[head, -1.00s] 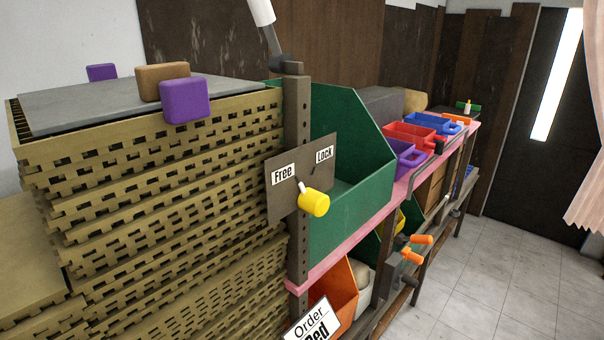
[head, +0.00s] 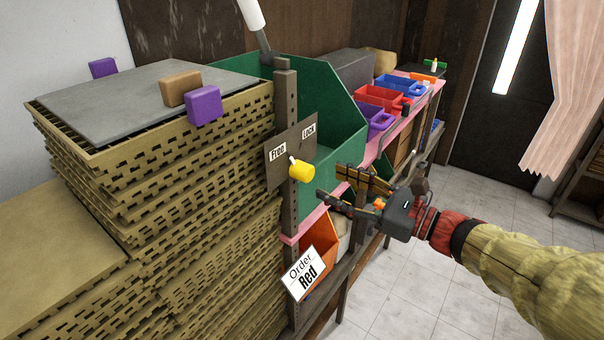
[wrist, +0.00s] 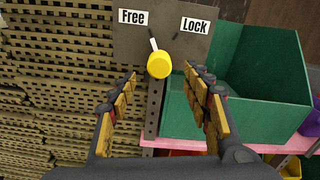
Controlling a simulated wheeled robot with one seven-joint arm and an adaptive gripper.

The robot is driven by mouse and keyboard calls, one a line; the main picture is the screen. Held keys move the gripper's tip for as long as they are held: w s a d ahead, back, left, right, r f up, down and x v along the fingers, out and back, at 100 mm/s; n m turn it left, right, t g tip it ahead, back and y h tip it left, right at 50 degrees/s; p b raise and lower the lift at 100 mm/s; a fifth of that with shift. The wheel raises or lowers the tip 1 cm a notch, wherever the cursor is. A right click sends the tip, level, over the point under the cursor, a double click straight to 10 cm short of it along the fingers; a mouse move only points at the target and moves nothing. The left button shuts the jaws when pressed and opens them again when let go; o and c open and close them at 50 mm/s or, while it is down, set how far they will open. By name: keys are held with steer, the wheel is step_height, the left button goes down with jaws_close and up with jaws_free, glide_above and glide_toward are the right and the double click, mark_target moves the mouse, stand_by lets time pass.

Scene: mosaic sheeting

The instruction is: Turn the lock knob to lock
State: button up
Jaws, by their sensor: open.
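The yellow lock knob (head: 302,169) sits on a brown plate (head: 281,158) fixed to a dark upright post. The plate bears a "Free" label (head: 278,152) on the left and a "Lock" label (head: 308,131) on the right. In the wrist view the knob (wrist: 159,65) has a thin pointer (wrist: 153,40) that leans up and slightly left, nearer the "Free" label (wrist: 133,17) than the "Lock" label (wrist: 195,25). My gripper (head: 329,181) is open and empty, to the right of the knob in the head view. In the wrist view the knob appears beyond and between the fingertips (wrist: 162,77), apparently untouched.
Stacked tan slotted trays (head: 190,185) stand left of the post. A green bin (head: 335,125) stands behind it on a pink shelf. Tiled floor lies open at the right.

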mark_target(310, 174)
steer(key=p+x, duration=0.1)
steer(key=x, duration=0.6)
steer(key=shift+w+a, duration=0.2)
steer(key=shift+a, duration=0.1)
steer(key=c, duration=0.4)
steer(key=c, duration=0.7)
steer(key=shift+c, duration=0.3)
